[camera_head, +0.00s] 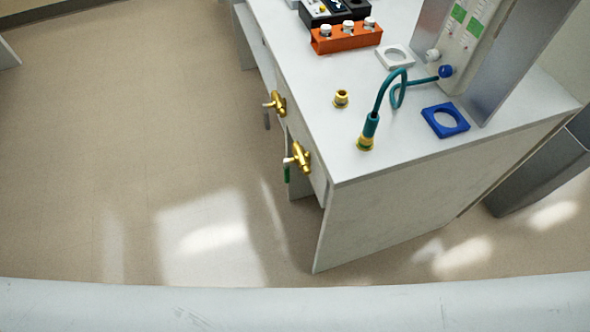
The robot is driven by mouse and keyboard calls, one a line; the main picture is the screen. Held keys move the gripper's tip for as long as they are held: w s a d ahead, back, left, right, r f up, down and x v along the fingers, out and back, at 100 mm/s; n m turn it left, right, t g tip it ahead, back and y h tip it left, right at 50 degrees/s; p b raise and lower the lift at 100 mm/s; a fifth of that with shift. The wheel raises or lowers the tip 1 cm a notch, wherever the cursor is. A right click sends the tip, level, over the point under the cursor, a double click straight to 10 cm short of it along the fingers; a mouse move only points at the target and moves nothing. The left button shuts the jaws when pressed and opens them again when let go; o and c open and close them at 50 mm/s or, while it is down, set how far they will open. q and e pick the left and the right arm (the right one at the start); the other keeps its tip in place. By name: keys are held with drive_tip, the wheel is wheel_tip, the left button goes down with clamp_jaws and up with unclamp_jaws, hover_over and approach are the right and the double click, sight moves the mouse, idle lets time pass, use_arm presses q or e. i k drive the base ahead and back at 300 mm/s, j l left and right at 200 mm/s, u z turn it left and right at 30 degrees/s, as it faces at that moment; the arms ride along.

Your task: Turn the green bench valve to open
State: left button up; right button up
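The green bench valve is a brass valve (301,157) on the front face of the white bench, near its close corner. Its green handle (287,174) hangs down from the valve's left end. A second brass valve (277,103) sits farther along the same face, with a grey handle (266,118) hanging down. Neither of my grippers is in view.
The white bench (400,165) carries a teal hose (378,95) on a brass fitting, a bare brass fitting (341,98), a blue square holder (445,120), a white one (394,57) and an orange rack (346,38). The floor (130,130) left of the bench is clear.

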sight(286, 163)
drive_tip(key=z, duration=0.5)
drive_tip(key=i+j+z, duration=0.1)
drive_tip(key=z, duration=0.35)
drive_tip(key=j+z, duration=0.1)
drive_tip(key=z, duration=0.4)
drive_tip(key=j+z, duration=0.1)
drive_tip(key=z, duration=0.4)
drive_tip(key=j+z, duration=0.1)
drive_tip(key=z, duration=0.35)
drive_tip(key=k+j+z, duration=0.15)
drive_tip(key=j+z, duration=0.3)
drive_tip(key=k+j+z, duration=0.2)
drive_tip(key=j+z, duration=0.2)
drive_tip(key=j, duration=0.15)
drive_tip(key=k+j+z, duration=0.25)
drive_tip(key=j+z, duration=0.2)
drive_tip(key=k+j+z, duration=0.25)
drive_tip(key=z, duration=0.15)
drive_tip(key=k, duration=0.1)
